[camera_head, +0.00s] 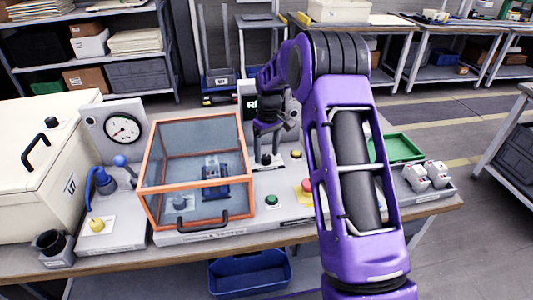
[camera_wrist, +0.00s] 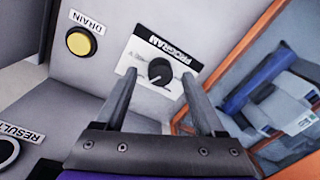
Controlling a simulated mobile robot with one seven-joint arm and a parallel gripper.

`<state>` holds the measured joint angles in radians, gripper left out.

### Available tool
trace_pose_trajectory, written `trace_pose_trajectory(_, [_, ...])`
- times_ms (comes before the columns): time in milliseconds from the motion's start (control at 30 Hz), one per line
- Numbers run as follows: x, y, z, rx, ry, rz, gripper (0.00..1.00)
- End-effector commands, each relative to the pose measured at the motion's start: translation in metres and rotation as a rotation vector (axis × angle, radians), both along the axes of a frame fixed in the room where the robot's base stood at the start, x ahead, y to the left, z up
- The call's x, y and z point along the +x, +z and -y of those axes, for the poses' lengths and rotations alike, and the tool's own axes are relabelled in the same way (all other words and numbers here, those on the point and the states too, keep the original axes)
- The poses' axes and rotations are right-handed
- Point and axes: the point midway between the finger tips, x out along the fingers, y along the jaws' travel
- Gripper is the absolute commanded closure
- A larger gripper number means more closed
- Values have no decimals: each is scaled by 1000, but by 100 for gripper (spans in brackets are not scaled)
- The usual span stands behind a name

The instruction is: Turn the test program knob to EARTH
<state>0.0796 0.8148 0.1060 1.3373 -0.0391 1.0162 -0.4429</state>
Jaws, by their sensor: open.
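The black program knob (camera_wrist: 159,72) sits on a white plate marked PROGRAM (camera_wrist: 158,45) in the wrist view. A pale line shows on the knob, but the small position marks around it are too blurred to read. My gripper (camera_wrist: 157,77) is open, with one finger on either side of the knob in the picture. I cannot tell whether either finger touches it. In the head view, my gripper (camera_head: 267,130) hangs over the bench just right of the clear box, above the knob (camera_head: 266,159).
A clear box with an orange frame (camera_head: 147,158) stands left of the knob, holding a blue device (camera_head: 214,186). A yellow DRAIN button (camera_wrist: 80,43) is near the plate. Green (camera_head: 272,200) and red (camera_head: 306,186) buttons sit further forward. A green tray (camera_head: 404,148) lies right.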

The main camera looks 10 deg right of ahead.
Motion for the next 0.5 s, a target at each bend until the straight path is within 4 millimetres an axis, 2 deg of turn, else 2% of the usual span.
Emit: trace_pose_trajectory(500, [4,122,5,1,0,6,29])
